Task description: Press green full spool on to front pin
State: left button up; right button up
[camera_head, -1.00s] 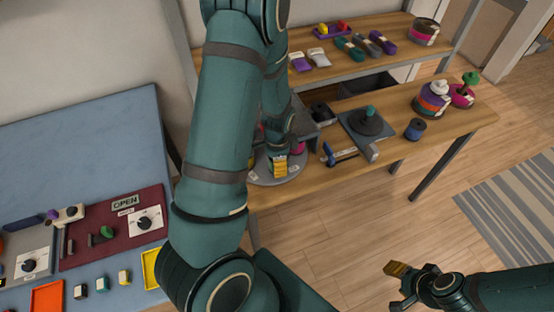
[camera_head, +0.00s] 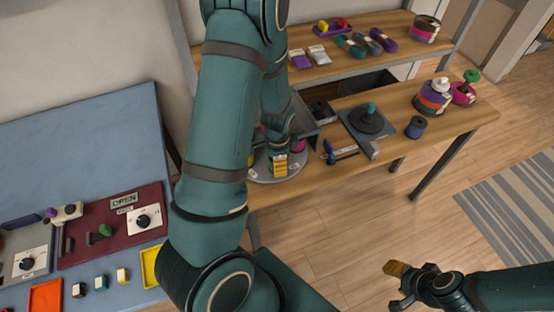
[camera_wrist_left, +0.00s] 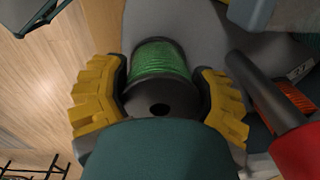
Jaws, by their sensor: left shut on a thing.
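The green spool (camera_wrist_left: 160,62), with green cord between dark flanges, sits between the yellow fingertips of my left gripper (camera_wrist_left: 160,100) in the left wrist view. The gripper is shut on it. A dark hole shows in its near flange. In the head view my left gripper (camera_head: 279,165) points down over the round grey plate (camera_head: 262,177), and the spool cannot be made out there. The front pin is not visible, so I cannot tell whether the spool touches it. My right gripper (camera_head: 398,285) hangs over the floor, away from the table; its jaw state is unclear.
A dark rod with a red end (camera_wrist_left: 300,150) and an orange spool (camera_wrist_left: 298,100) stand close on the right in the wrist view. A blue-handled tool (camera_head: 330,153), a blue spool (camera_head: 415,127) and stacked spools (camera_head: 433,98) lie farther right on the table.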

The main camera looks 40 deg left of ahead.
dwell(0.3)
pick_arm(q)
jog(key=o, duration=1.3)
jog(key=shift+f, duration=0.1)
jog(key=shift+c, duration=0.2)
jog(key=shift+d+r+p, duration=0.1)
jog(key=shift+r+p, duration=2.25)
jog(key=shift+r, duration=0.75)
